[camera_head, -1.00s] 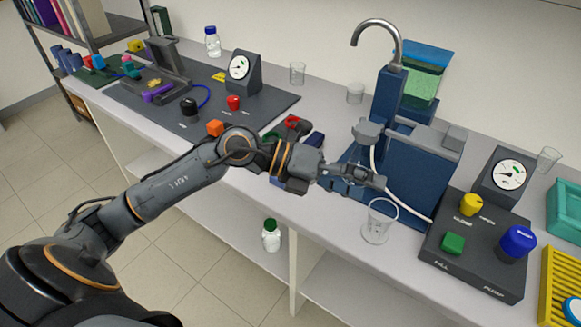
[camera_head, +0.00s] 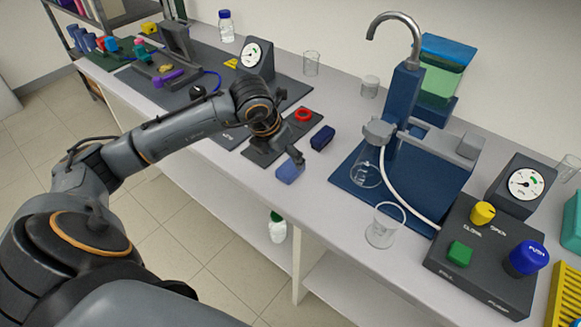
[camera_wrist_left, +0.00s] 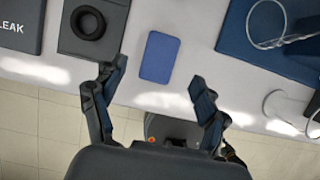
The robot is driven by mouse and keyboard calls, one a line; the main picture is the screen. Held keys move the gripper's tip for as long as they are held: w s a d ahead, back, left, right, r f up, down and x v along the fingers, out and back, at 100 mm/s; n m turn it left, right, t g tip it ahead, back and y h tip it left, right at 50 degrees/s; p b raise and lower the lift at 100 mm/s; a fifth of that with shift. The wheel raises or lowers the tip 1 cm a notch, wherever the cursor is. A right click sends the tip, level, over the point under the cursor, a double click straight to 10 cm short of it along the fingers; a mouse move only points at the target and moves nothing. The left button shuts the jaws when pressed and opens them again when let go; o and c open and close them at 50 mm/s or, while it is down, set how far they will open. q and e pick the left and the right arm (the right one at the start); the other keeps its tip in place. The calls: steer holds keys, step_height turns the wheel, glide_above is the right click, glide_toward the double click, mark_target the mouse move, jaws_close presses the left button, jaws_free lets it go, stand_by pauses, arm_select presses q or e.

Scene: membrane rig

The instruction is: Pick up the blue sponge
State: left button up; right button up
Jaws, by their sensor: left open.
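The blue sponge (camera_head: 288,173) lies flat near the front edge of the counter in the head view, partly covered by my left gripper (camera_head: 294,157). In the left wrist view the sponge (camera_wrist_left: 158,57) is a plain blue block on the white counter, fully visible. My left gripper (camera_wrist_left: 155,88) is open and empty. Its fingertips point toward the sponge, one to each side of its near end, and the sponge lies mostly ahead of them. My right gripper is not in view.
The counter around the sponge's right side is bare.

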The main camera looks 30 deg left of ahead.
mark_target(290, 167)
arm_select(q)
steer(key=p+x, duration=0.2)
steer(key=x, duration=0.3)
steer(key=shift+s+f, duration=0.15)
steer(key=shift+f, duration=0.45)
steer(key=c, duration=0.8)
